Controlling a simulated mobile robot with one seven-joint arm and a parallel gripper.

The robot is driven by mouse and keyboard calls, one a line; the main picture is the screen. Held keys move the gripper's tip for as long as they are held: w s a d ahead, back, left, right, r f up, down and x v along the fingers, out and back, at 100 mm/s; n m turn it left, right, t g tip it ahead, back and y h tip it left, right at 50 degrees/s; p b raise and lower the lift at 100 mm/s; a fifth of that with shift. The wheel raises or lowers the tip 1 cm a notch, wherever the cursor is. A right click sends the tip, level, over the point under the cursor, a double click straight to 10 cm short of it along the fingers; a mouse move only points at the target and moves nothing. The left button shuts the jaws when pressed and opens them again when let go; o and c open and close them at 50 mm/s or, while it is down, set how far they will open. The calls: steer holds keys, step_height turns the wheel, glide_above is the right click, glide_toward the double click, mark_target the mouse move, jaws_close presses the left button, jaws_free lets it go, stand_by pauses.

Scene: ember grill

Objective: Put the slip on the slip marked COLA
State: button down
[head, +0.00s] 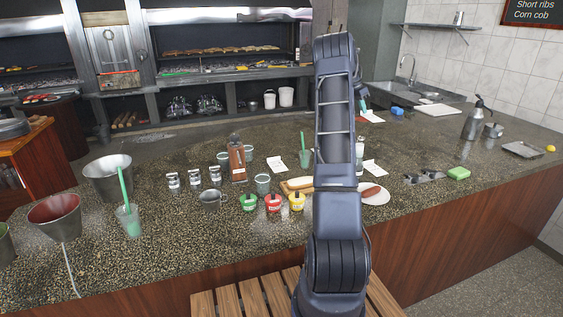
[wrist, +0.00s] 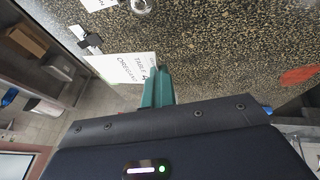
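My gripper (wrist: 158,78) has teal fingers close together on the edge of a white paper slip (wrist: 122,67). The slip reads TABLE 4 and what looks like ORANGEADE. In the head view the slip (head: 372,117) shows just below the teal fingertips (head: 363,104), beyond my arm. Two other white slips lie on the counter: one (head: 277,162) left of my arm and one (head: 375,167) right of it. Their print is too small to read, so I cannot tell which is marked COLA.
Near the slips stand a brown bottle (head: 236,160), a green tumbler (head: 305,157), a metal cup (head: 263,184) and several sauce pots (head: 272,204). A plate with a sausage (head: 374,193) and a green sponge (head: 459,173) are to the right. The counter's right middle is mostly clear.

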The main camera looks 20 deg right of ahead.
steer(key=w+a+r, duration=0.1)
steer(key=w+a, duration=0.2)
steer(key=a, duration=0.8)
steer(key=w+a, duration=0.3)
steer(key=a, duration=0.8)
glide_above(275, 161)
steer(key=w+a, duration=0.1)
steer(key=a, duration=0.1)
step_height(275, 161, down, 19)
steer(key=shift+a+r, duration=0.1)
steer(key=shift+a, duration=0.05)
steer(key=shift+f, duration=0.55)
steer(key=c, duration=1.8)
jaws_free()
steer(key=shift+o, duration=0.2)
